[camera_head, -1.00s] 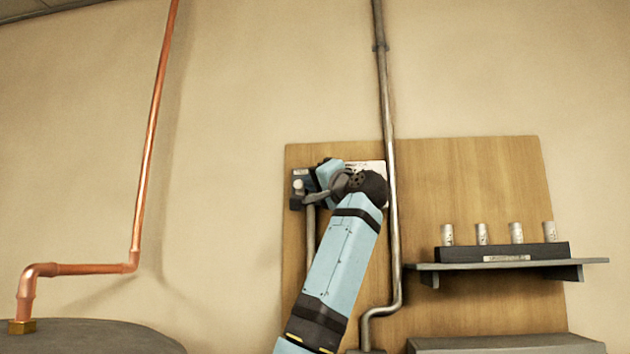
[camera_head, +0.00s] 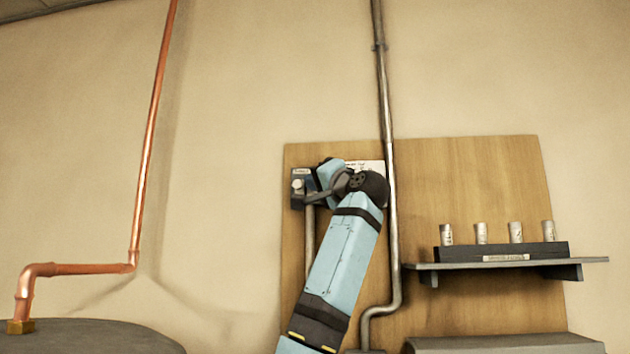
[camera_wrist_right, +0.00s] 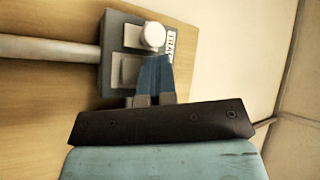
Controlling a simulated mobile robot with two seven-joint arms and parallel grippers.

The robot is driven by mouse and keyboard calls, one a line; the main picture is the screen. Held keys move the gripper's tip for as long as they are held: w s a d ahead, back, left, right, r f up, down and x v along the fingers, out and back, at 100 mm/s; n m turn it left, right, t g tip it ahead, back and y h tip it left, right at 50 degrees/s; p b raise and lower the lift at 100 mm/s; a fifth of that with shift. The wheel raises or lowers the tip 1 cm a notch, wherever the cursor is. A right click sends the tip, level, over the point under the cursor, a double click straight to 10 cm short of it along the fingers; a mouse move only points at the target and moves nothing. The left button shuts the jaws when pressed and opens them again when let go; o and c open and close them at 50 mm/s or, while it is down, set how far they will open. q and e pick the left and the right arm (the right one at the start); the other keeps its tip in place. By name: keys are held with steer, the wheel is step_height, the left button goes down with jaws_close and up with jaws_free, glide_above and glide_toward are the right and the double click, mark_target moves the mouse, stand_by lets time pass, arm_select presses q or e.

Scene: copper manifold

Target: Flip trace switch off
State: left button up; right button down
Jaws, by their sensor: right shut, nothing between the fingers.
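The trace switch box (camera_head: 298,184) is a small dark grey-blue box with a pale round knob on the wooden wall board. In the right wrist view the box (camera_wrist_right: 113,68) shows a white knob (camera_wrist_right: 152,35), light plates and a label reading "TRAC", partly cut off. My right gripper (camera_wrist_right: 155,62) is shut and empty, with its blue fingertips in front of the box face just below the knob in that view. I cannot tell whether they touch it. In the head view my right arm hides part of the box and the fingertips. My left gripper is not in view.
A grey vertical pipe (camera_head: 393,220) runs close to the right of my arm. A shelf (camera_head: 510,265) with several pale cylinders stands to the right. A copper pipe (camera_head: 147,170) is at left. The wall between the copper pipe and the board is clear.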

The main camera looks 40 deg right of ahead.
steer(key=shift+a+f+b, duration=0.4)
steer(key=shift+a, duration=0.4)
steer(key=shift+s+d, duration=0.1)
steer(key=shift+s, duration=0.1)
steer(key=shift+s+a+f+b, duration=0.2)
steer(key=shift+s+a+b, duration=0.1)
steer(key=shift+a+b, duration=0.1)
steer(key=shift+s+a+f+b, duration=0.1)
steer(key=shift+s+a+b, duration=0.25)
steer(key=shift+s+a, duration=0.35)
steer(key=shift+s+a+b, duration=0.35)
steer(key=shift+s+a, duration=0.15)
steer(key=shift+a, duration=0.35)
